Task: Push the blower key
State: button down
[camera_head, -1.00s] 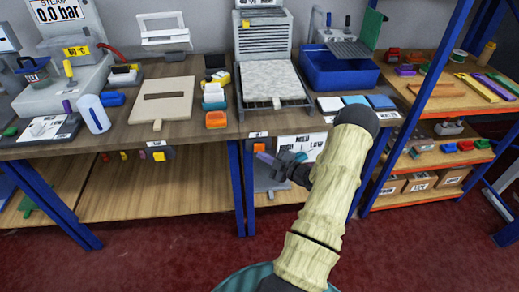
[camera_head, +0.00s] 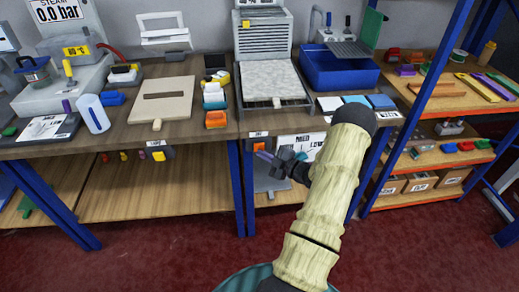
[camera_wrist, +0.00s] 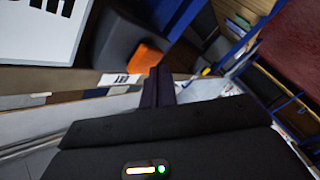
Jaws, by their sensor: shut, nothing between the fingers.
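An orange key on a grey box (camera_wrist: 113,37) hangs under the table's front edge, below a small white label. The orange key (camera_wrist: 146,57) shows in the wrist view just above the fingertips, and it is small and partly covered in the head view (camera_head: 259,147). I cannot read the label surely enough to confirm that it is the blower key. My gripper (camera_head: 264,156) is shut and empty, close in front of the key. In the wrist view its dark fingers (camera_wrist: 159,76) point at the key's lower right. I cannot tell whether they touch it.
A white card marked MED and LOW (camera_head: 300,146) hangs right of the key. A blue table leg (camera_head: 236,185) stands left of it. The wooden tabletop (camera_head: 185,128) is above.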

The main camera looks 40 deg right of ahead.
jog(key=shift+w+d, duration=0.25)
jog(key=shift+w, duration=0.15)
dwell(0.7)
dwell(0.3)
jog(key=shift+s+a, duration=0.5)
jog(key=shift+s, duration=0.3)
jog(key=s+a, duration=0.1)
jog(key=s, duration=0.1)
jog(key=s+a, duration=0.1)
jog(key=s, duration=0.1)
jog(key=shift+s+a, duration=0.1)
jog(key=shift+a, duration=0.2)
dwell(0.8)
